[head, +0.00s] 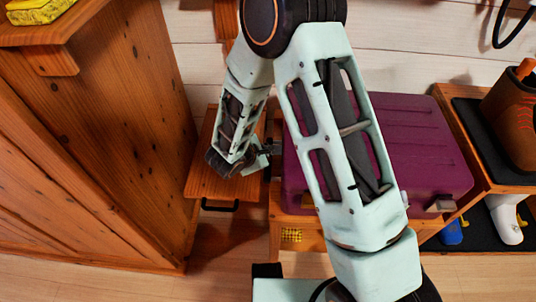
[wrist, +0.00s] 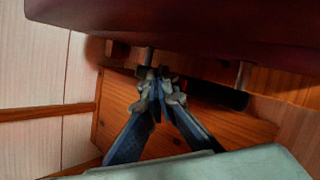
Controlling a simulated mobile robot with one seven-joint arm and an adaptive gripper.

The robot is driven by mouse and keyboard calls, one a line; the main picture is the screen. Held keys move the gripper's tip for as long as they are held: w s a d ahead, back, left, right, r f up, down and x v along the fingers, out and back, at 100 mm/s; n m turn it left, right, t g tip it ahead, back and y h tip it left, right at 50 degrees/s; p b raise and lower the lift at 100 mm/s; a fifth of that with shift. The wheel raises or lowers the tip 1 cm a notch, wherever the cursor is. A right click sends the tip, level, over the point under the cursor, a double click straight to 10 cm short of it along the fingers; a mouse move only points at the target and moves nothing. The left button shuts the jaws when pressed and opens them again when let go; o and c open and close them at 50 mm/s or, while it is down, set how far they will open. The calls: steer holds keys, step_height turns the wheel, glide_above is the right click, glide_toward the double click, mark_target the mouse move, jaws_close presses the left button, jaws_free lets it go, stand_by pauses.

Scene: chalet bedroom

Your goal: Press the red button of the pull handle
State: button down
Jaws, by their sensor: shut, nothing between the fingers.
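The purple suitcase (head: 420,150) lies on a wooden bench, partly behind my arm. In the wrist view its dark maroon body (wrist: 200,20) fills the top. The pull handle sticks out of its left end: two metal rods run to a dark grip bar (wrist: 218,94). My gripper (head: 264,153) is at that end of the suitcase. In the wrist view my gripper (wrist: 157,90) is shut and empty, its fingertips over the grip bar near one rod. I cannot tell whether they touch it. The red button is not visible; the fingers may cover it.
A wooden cabinet (head: 105,140) stands close on the left. A small wooden nightstand (head: 200,180) with a black drawer handle is below my gripper. Shelves with a brown boot (head: 515,110) and a white boot (head: 505,220) stand at the right. Floor is open in front.

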steer(key=shift+r, duration=0.15)
step_height(320, 180, up, 6)
steer(key=p, duration=0.3)
stand_by(0.4)
stand_by(0.4)
